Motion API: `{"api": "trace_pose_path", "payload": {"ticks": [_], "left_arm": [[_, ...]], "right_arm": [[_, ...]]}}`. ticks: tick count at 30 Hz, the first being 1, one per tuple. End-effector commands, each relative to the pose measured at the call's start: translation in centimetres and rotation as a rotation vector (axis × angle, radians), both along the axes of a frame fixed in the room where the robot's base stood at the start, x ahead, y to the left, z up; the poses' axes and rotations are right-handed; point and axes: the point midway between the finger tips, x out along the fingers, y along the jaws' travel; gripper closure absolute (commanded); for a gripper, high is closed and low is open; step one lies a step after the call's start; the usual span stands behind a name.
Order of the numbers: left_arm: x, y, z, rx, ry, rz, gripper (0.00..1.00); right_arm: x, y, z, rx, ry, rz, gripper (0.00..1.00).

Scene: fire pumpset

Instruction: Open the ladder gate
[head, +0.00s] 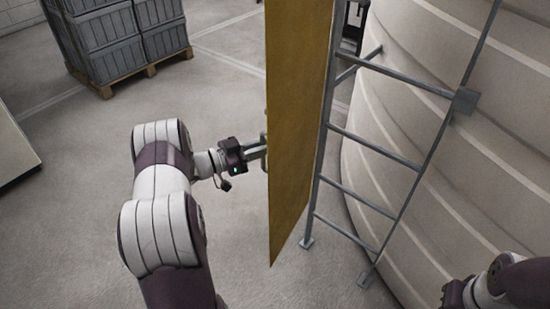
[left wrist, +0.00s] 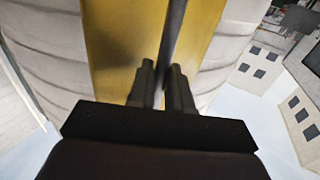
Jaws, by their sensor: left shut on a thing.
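The ladder gate is a tall yellow panel (head: 297,130) standing upright in front of the ladder's left side in the head view. The ladder (head: 372,148) is grey metal and leans beside the large pale tank. My left gripper (head: 262,152) is at the panel's left edge. In the left wrist view its two fingers (left wrist: 164,82) are shut on a dark upright bar (left wrist: 174,30) in front of the yellow panel (left wrist: 125,45). The bar is mostly hidden in the head view. Part of my right gripper (head: 453,295) shows at the bottom right; its fingers cannot be made out.
The ribbed pale tank (head: 450,160) fills the right side, close behind the ladder. Grey crates on a wooden pallet (head: 130,77) stand at the back left. A pale slab-like object (head: 15,150) is at the left edge. The floor left of the gate is clear.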

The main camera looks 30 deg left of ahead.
Motion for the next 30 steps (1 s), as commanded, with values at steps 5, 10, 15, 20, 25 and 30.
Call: {"api": "trace_pose_path", "payload": {"ticks": [5, 10, 15, 20, 25, 30], "left_arm": [[0.43, 1.13, 0.42, 0.003, -0.011, 0.002, 1.0], [0.54, 1.42, 0.59, 0.003, -0.012, 0.002, 1.0], [0.57, 1.43, 0.68, 0.003, -0.014, 0.002, 1.0], [0.6, 1.4, 0.74, 0.003, -0.015, 0.002, 0.72], [0.49, 1.35, 0.5, 0.002, -0.01, 0.001, 0.64], [0.41, 1.34, 0.32, 0.001, -0.007, 0.001, 0.64]], "right_arm": [[0.01, 0.0, -0.46, 0.0, 0.0, 0.0, 1.0], [0.0, 0.0, -0.5, 0.0, 0.0, 0.0, 1.0], [0.01, 0.0, -0.47, 0.0, 0.0, 0.0, 1.0], [0.01, 0.0, -0.46, 0.0, 0.0, 0.0, 1.0], [0.01, 0.0, -0.48, 0.0, 0.0, 0.0, 1.0], [0.0, 0.0, -0.52, 0.0, 0.0, 0.0, 1.0]]}}
